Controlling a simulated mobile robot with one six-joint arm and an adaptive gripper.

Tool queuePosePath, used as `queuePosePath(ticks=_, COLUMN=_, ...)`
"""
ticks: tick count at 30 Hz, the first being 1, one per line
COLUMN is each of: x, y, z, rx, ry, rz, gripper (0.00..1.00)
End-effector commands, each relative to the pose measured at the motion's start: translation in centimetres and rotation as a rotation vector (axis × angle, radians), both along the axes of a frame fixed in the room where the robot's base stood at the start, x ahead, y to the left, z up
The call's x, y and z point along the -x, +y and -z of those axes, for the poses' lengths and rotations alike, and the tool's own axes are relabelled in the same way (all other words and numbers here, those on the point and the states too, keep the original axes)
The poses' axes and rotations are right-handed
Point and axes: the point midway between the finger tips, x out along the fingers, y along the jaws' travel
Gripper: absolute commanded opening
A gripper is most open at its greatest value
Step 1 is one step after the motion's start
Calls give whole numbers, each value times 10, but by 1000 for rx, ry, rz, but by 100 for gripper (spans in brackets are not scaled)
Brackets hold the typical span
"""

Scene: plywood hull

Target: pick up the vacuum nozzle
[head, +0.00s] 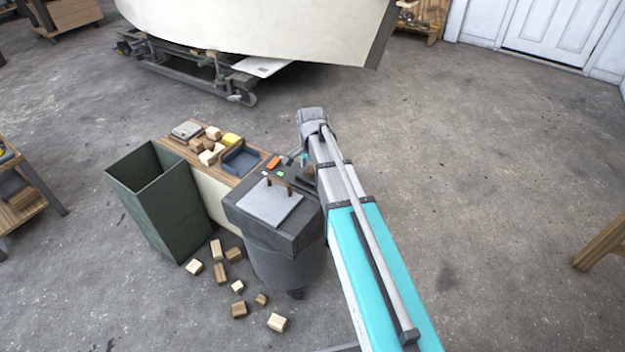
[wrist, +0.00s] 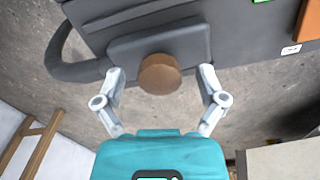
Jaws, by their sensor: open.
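The vacuum (head: 285,255) is a dark grey drum with a boxy top, standing on the floor beside a workbench. In the wrist view, a grey flat block (wrist: 185,42) with a round brown wooden knob (wrist: 160,74) lies against the vacuum's dark top; a dark hose (wrist: 62,60) curves at its left. This block looks like the nozzle, but I cannot be sure. My gripper (wrist: 161,76) is open, one finger on each side of the knob, with gaps on both sides. In the head view my arm largely hides the gripper and this spot.
A dark green bin (head: 165,205) stands left of a low bench (head: 222,192) with wood blocks and a blue-grey tray (head: 240,160). Several wood blocks (head: 221,273) lie on the floor in front. A boat hull (head: 260,25) is behind.

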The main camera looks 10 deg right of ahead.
Motion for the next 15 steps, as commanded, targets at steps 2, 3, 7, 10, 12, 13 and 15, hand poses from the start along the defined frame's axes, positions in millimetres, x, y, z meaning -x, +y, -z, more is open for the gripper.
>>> queuePosePath(ticks=2, x=0, y=0, z=0, rx=0, ry=0, rz=0, gripper=90)
queuePosePath(ticks=3, x=0, y=0, z=0, rx=0, ry=0, rz=0, gripper=90)
queuePosePath(ticks=7, x=0, y=0, z=0, rx=0, ry=0, rz=0, gripper=90)
queuePosePath(ticks=10, x=0, y=0, z=0, rx=0, ry=0, rz=0, gripper=73)
queuePosePath(ticks=12, x=0, y=0, z=0, rx=0, ry=0, rz=0, gripper=60)
queuePosePath(ticks=13, x=0, y=0, z=0, rx=0, ry=0, rz=0, gripper=55)
queuePosePath(ticks=15, x=0, y=0, z=0, rx=0, ry=0, rz=0, gripper=42)
